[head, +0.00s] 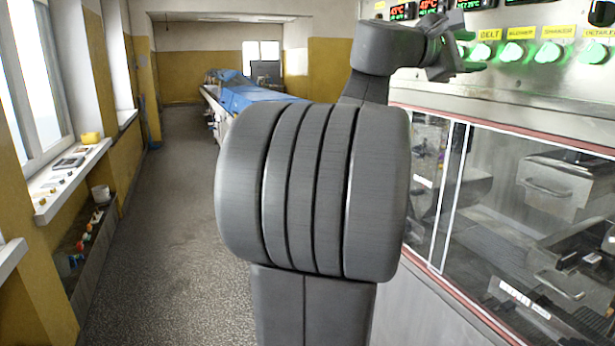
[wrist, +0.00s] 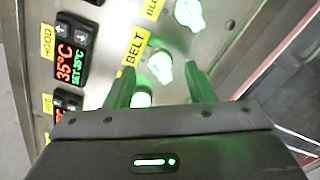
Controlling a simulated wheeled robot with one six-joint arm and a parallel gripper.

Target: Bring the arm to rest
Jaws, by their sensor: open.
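My gripper (head: 446,50) is at the upper right in the head view, in front of the lit control panel. In the wrist view my gripper (wrist: 159,68) is open, with its two green-tinted fingers apart. The green-lit knob under the BELT label (wrist: 160,67) shows between the fingertips. I cannot tell whether a finger touches it. My arm is raised and fills the middle of the head view.
The panel holds more green knobs (head: 550,53) and temperature displays (wrist: 72,50). Below it is a glazed machine front (head: 530,190). A windowsill (head: 75,180) lines the left wall. A blue-covered conveyor (head: 245,97) stands behind; the floor (head: 180,200) at left is clear.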

